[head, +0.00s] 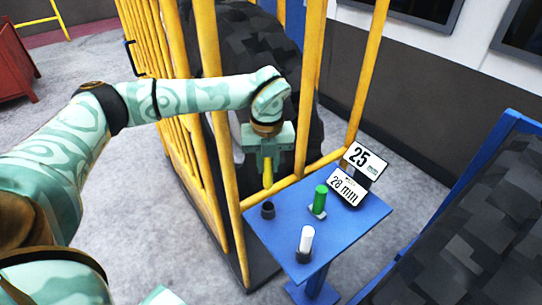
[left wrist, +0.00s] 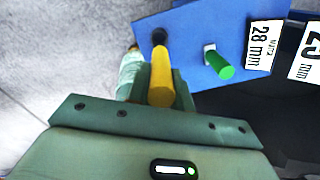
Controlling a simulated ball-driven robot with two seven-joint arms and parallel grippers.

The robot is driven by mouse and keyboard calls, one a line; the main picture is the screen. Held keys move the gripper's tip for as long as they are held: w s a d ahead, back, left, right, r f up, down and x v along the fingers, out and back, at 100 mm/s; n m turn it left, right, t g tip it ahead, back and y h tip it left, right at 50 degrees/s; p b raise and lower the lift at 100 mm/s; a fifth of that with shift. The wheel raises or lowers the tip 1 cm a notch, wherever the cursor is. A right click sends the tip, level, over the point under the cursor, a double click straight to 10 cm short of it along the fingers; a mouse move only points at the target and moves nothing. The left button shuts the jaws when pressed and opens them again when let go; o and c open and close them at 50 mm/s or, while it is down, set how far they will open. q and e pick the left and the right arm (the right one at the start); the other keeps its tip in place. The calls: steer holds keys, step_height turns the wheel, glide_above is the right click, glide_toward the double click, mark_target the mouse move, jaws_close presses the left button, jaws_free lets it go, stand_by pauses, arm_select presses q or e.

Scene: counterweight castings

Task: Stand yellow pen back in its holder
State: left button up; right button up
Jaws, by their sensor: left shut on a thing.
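My left gripper (head: 267,160) is shut on the yellow pen (head: 267,174) and holds it roughly upright. In the head view the pen's lower end shows just above a dark, empty-looking round holder (head: 267,211) on the blue table (head: 340,225), with a small gap between them. In the left wrist view the yellow pen (left wrist: 161,78) points away from the gripper towards the dark holder (left wrist: 159,37), and its far end overlaps the holder's near edge. Exact alignment is hard to tell. My right gripper is not in view.
A green pen (head: 320,198) and a white pen (head: 307,239) stand in bases on the table. Number signs (head: 346,190) stand at its back right corner. Yellow bars (head: 213,120) rise close beside my left arm. A dark blocky mass (head: 470,215) fills the right.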

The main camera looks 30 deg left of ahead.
mark_target(268, 187)
arm_select(q)
steer(key=shift+s, duration=0.15)
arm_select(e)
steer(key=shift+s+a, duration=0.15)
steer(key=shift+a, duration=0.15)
arm_select(q)
steer(key=shift+d+r+p, duration=0.1)
steer(key=shift+r+p, duration=0.15)
steer(key=shift+p, duration=0.25)
step_height(268, 187, down, 6)
steer(key=b, duration=0.3)
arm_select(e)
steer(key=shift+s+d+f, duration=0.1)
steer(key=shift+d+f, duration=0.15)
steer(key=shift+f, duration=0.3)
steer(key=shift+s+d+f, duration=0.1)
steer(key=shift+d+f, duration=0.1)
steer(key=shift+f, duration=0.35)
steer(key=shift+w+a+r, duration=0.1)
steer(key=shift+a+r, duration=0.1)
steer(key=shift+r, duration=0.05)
arm_select(q)
steer(key=shift+s+p, duration=0.1)
steer(key=shift+p, duration=0.65)
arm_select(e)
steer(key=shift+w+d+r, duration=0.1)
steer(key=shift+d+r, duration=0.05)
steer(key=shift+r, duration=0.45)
